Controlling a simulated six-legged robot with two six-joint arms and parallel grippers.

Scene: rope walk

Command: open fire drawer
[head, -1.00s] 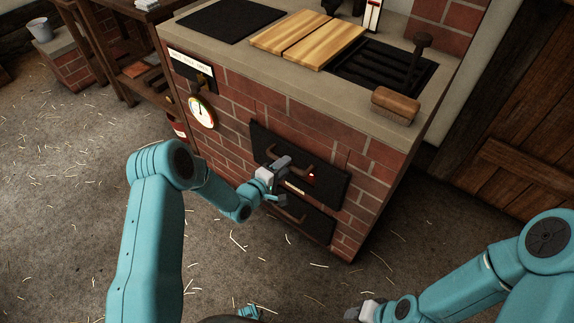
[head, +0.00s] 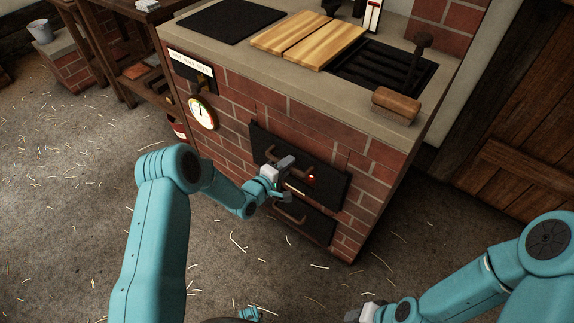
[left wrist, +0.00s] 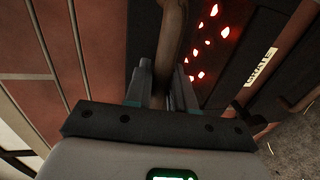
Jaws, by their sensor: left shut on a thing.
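The brick stove front holds a black upper drawer front (head: 328,187) with a brown bar handle and a black lower drawer front (head: 318,228) with its own handle (head: 290,212). Both look flush with the bricks. My left gripper (head: 286,180) is at the upper front. In the left wrist view its fingers (left wrist: 160,84) are shut on the brown handle (left wrist: 172,40), one on each side. Red glow shows through holes in the black front (left wrist: 203,45) beside it, near a label reading GRATE (left wrist: 261,66). My right gripper (head: 362,312) is low at the bottom edge; its jaws are unclear.
A brush (head: 396,105), wooden boards (head: 307,40) and a black grill (head: 385,70) are on the stove top. A round gauge (head: 203,112) is on the stove's left front. The straw-strewn floor (head: 245,270) before the stove is clear.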

